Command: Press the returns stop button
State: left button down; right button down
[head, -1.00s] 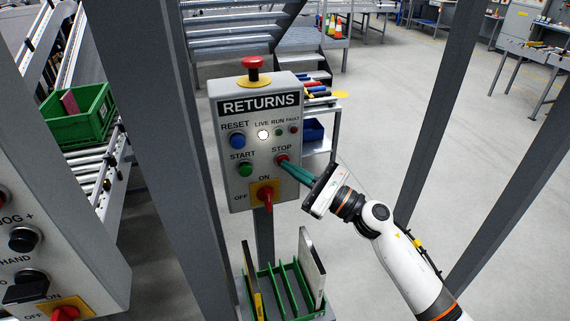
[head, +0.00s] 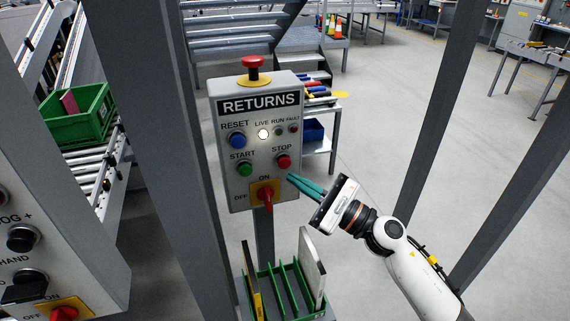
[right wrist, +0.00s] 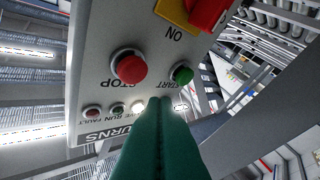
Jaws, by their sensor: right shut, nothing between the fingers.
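The grey RETURNS control box (head: 237,192) stands upright in the middle of the head view. Its red STOP button (head: 283,161) is at the right of the lower row, with the green START button (head: 245,169) to its left. My right gripper (head: 291,178) is shut and empty, its green fingertips just below and right of the STOP button, apart from it. In the right wrist view the box appears upside down, with the STOP button (right wrist: 129,66) uncovered, left of the shut fingers (right wrist: 160,104). My left gripper is not in view.
The box also has a blue RESET button (head: 237,140), a red-yellow rotary switch (head: 265,194) and a red mushroom button (head: 252,64) on top. A green rack (head: 290,284) with upright plates stands below. Grey posts flank the box. Another control panel (head: 90,225) is at left.

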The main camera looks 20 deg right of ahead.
jog(key=s, duration=0.3)
jog(key=shift+d+m, duration=0.1)
jog(key=shift+m, duration=0.2)
dwell(0.4)
